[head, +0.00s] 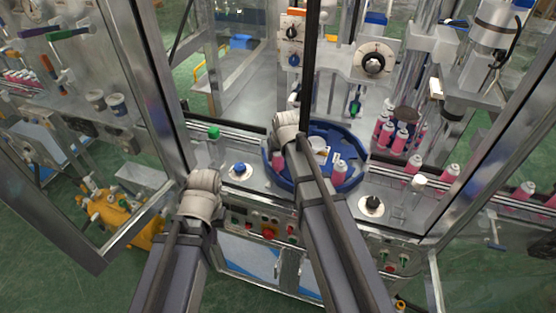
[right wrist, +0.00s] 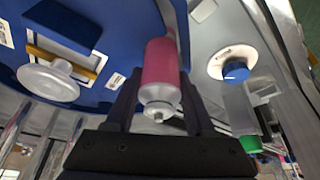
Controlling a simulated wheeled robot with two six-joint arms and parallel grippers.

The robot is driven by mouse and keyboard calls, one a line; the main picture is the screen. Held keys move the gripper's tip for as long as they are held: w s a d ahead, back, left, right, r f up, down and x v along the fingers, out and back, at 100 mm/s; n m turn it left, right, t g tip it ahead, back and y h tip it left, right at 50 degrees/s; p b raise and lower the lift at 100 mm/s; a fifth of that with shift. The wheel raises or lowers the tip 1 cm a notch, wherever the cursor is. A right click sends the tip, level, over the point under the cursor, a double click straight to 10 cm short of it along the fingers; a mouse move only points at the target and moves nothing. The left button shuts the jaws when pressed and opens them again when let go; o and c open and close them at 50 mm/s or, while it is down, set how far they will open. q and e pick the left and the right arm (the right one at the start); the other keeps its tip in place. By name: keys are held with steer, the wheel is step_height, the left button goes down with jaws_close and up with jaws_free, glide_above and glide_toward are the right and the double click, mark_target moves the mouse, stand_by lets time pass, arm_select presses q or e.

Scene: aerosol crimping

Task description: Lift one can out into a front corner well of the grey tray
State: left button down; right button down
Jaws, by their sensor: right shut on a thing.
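Pink cans with white tops stand in the cell in the head view. One pink can (head: 279,160) is at the left edge of the round blue dish (head: 354,184), below my right wrist. In the right wrist view my right gripper (right wrist: 158,78) is shut on a pink can (right wrist: 160,62), its white top towards the camera; whether its base touches anything is unclear. Another can (head: 340,172) is on the dish's right side. My left gripper (head: 200,200) is left of the dish, its fingers hidden. I cannot make out a grey tray in either view.
A blue button (head: 240,168) and a black knob (head: 372,204) flank the dish. Several cans stand along the conveyor, including one (head: 413,165) at the right. A clear cylinder (head: 413,192) stands at front right. Metal frame posts and the control panel (head: 262,220) bound the space.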

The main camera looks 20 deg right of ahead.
step_height(320, 180, up, 10)
steer(key=p, duration=1)
steer(key=shift+s+f, duration=0.1)
